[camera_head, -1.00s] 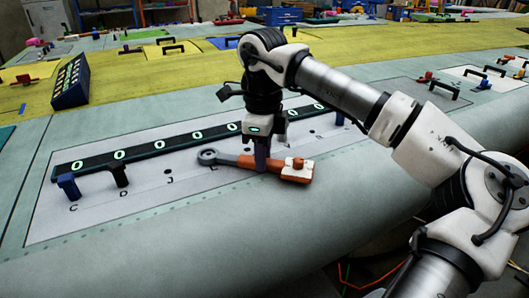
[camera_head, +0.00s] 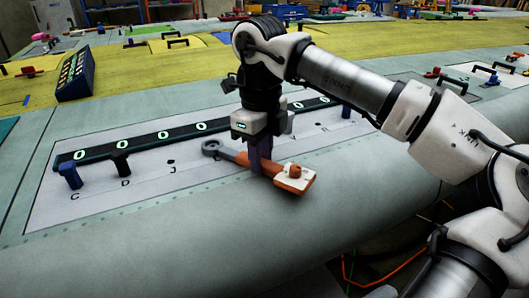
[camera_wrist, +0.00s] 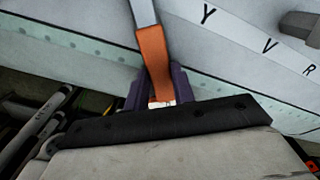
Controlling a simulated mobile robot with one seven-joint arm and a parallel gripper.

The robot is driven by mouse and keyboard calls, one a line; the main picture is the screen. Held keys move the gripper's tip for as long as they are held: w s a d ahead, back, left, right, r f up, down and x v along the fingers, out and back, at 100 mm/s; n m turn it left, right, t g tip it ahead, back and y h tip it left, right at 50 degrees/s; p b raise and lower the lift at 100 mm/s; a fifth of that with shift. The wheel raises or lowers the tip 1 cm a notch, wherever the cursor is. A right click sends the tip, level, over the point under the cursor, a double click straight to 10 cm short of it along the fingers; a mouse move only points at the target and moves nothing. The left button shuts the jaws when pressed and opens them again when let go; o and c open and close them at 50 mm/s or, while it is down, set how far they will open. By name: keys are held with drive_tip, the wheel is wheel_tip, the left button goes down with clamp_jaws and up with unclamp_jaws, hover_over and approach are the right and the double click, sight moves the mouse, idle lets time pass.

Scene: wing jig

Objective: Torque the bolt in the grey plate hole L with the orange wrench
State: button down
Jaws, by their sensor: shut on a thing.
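The orange wrench (camera_head: 244,159) has a grey shaft with an open ring head and a white block with an orange knob at its other end. My gripper (camera_head: 259,166) points down and is shut on its orange handle, above the grey plate (camera_head: 140,194). The ring head lies over the plate to the right of letter J; I cannot tell whether it touches the plate or sits around a bolt. Letter L and its bolt cannot be made out. In the wrist view the orange handle (camera_wrist: 154,62) runs up from between the purple fingers, and the ring head is out of frame.
A black strip (camera_head: 185,132) with lit green rings runs behind the plate's holes. A blue peg (camera_head: 71,176) and a black peg (camera_head: 122,164) stand near C and D. A dark blue box (camera_head: 75,79) stands at the back left. The front wing surface is clear.

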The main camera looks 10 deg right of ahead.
drive_tip(key=shift+s+a, duration=0.1)
idle(0.3)
drive_tip(key=shift+s+a+m+b, duration=0.5)
drive_tip(key=shift+s+a+m, duration=0.05)
drive_tip(key=shift+m, duration=0.35)
